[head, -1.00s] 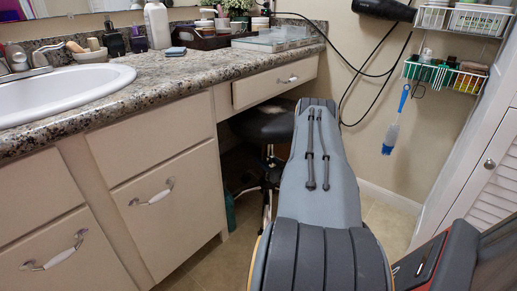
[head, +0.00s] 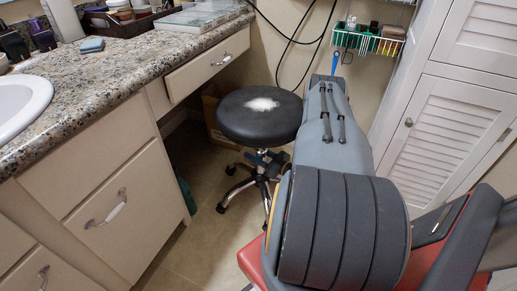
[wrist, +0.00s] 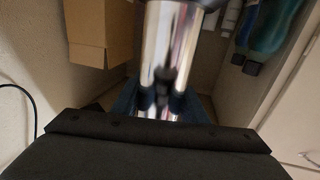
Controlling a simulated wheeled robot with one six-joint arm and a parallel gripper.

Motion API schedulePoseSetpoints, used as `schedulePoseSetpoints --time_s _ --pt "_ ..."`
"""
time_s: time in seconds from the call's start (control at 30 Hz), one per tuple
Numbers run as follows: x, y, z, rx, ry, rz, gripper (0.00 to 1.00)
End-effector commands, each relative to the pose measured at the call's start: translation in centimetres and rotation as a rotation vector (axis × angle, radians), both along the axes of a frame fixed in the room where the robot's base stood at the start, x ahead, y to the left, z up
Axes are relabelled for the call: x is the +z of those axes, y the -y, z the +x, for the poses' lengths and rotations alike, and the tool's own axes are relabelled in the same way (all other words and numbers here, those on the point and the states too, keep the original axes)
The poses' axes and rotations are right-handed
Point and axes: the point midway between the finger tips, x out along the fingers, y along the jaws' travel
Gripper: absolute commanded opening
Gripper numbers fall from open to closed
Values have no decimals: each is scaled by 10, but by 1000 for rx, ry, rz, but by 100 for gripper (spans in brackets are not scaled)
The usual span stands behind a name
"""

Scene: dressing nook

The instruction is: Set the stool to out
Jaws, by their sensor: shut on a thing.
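The stool (head: 260,117) has a round black seat with a bright shine on top, a chrome post and a wheeled base. It stands upright on the tiled floor, out in front of the knee space under the counter. My gripper (head: 268,157) shows partly under the seat, at the post; my arm hides the right part of the base. In the wrist view, my gripper (wrist: 165,95) is shut on the stool's chrome post (wrist: 168,45).
A cardboard box (head: 212,108) stands behind the stool against the wall; it also shows in the wrist view (wrist: 100,35). The granite counter (head: 110,82) and its drawers border the left. A louvred door (head: 435,135) stands at right. Open floor (head: 200,240) lies at front left.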

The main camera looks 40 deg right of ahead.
Motion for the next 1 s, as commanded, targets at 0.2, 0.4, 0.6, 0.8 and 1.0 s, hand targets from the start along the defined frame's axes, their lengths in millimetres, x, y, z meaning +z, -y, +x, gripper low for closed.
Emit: schedulePoseSetpoints --time_s 0.2,0.4,0.6,0.8,1.0 --pt "-1 0 -1 2 0 -2 0" --pt "-1 0 -1 1 0 -2 50" --pt "0 0 -1 0 0 -1 58" --pt "0 1 -4 0 0 -1 58" --pt "1 9 -30 -4 -1 0 58"
